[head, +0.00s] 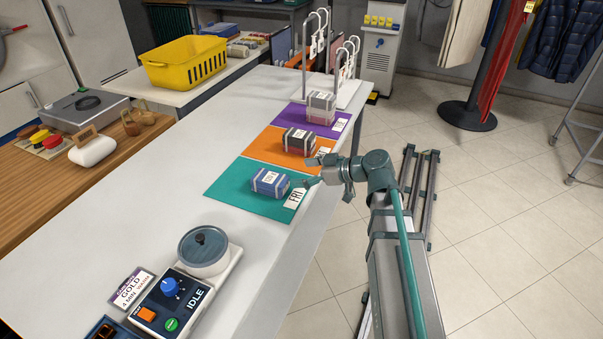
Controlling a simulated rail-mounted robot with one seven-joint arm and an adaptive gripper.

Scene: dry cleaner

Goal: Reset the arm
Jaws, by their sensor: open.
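My arm reaches in from the lower right in the head view, with my gripper (315,172) over the table's right edge. The gripper is open and empty, its fingers pointing left near the orange and teal mats. A blue bundle (270,183) sits on the teal mat (232,192) just left of the gripper. A dark red and grey bundle (298,141) sits on the orange mat (262,147), behind the gripper. Two stacked grey and pink bundles (320,107) sit on the purple mat (293,118) farther back.
The white table (190,240) holds a machine with a round lidded pot (208,252) and an IDLE panel (175,301) at the front. A metal rack (347,92) stands at the back. A yellow basket (185,62) is on another table. Open floor lies to the right.

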